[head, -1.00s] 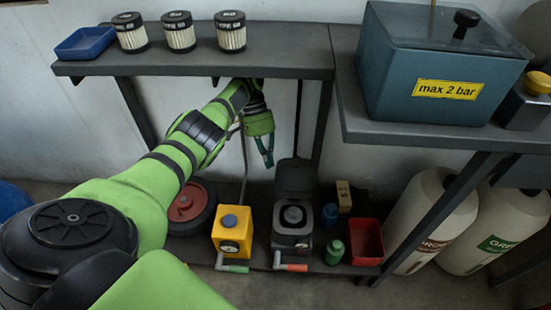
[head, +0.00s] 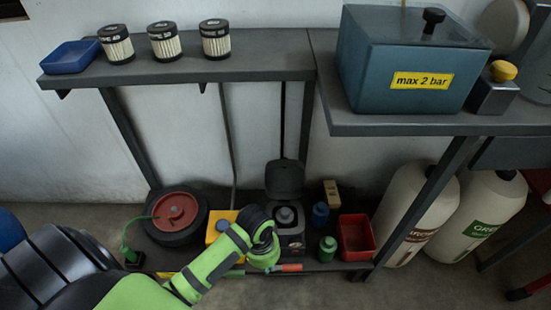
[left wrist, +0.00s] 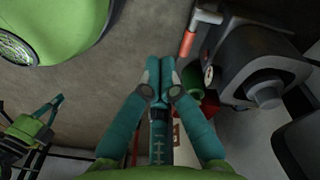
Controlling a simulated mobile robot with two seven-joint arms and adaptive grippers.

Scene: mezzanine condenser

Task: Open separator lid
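The dark grey machine (head: 291,225), which looks like the separator, stands on the lower shelf. Its hinged lid (head: 285,178) stands raised at the back, and a round dark part shows in the top. A red-gripped handle (head: 292,267) is at its lower front. In the left wrist view the machine (left wrist: 265,70) is at the upper right, beside my fingers. My left gripper (left wrist: 154,75) has its teal fingertips together with nothing seen between them. In the head view its hand is in front of the machine, fingers hidden. My right gripper (left wrist: 30,112) shows in the left wrist view with fingers apart.
A yellow box (head: 217,222) is partly behind my left arm. A red tray (head: 356,238), green bottle (head: 328,249) and blue bottle (head: 320,215) stand right of the machine. Above is the upper shelf (head: 180,70). A teal tank (head: 400,60) with a knobbed lid stands upper right.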

